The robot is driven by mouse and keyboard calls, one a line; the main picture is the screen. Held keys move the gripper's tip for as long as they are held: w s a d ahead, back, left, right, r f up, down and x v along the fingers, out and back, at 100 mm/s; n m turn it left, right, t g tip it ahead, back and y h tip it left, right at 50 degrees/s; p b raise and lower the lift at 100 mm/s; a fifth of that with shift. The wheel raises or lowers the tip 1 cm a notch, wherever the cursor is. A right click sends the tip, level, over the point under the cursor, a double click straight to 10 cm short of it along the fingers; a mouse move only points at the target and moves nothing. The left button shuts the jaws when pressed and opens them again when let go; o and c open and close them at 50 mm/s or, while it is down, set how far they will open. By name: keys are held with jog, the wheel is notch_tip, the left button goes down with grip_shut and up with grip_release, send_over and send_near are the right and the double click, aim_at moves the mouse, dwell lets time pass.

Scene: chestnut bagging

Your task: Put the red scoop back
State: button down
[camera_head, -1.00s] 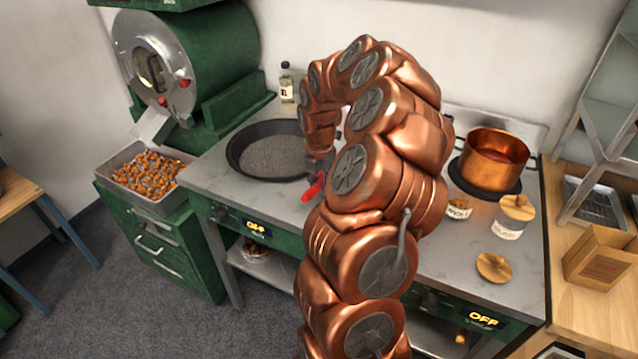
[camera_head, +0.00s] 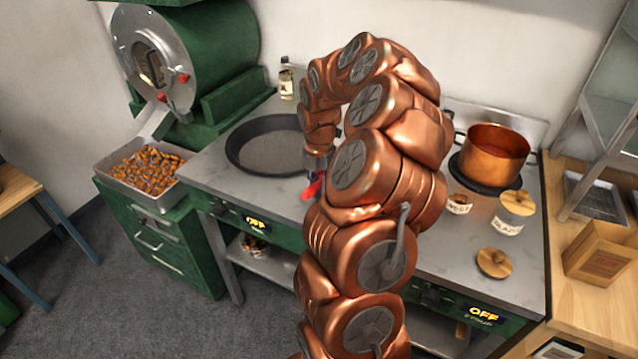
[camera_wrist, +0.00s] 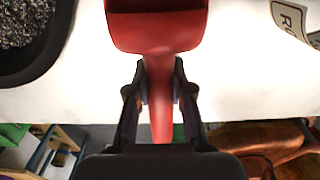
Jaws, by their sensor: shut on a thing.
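The red scoop (camera_head: 313,189) is at the front edge of the steel worktop in the head view, mostly hidden by my arm. In the wrist view the scoop's bowl (camera_wrist: 158,30) points away from me, and its handle runs back between my fingers. My gripper (camera_wrist: 160,92) is shut on the scoop's handle. In the head view my gripper (camera_head: 317,163) is just right of the black pan, partly behind my arm. I cannot tell whether the scoop touches the worktop.
The black pan (camera_head: 232,155) sits left on the worktop (camera_head: 200,165). A copper pot (camera_head: 492,160), jars (camera_head: 516,212) and a wooden lid (camera_head: 494,263) stand at right. A chestnut tray (camera_head: 160,205) is at far left. Bare worktop lies in front of the pan.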

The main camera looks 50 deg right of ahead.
jog(key=shift+f, duration=0.1)
jog(key=c, duration=1)
grip_release()
jog(key=shift+o, duration=0.2)
notch_tip(320, 180, up, 12)
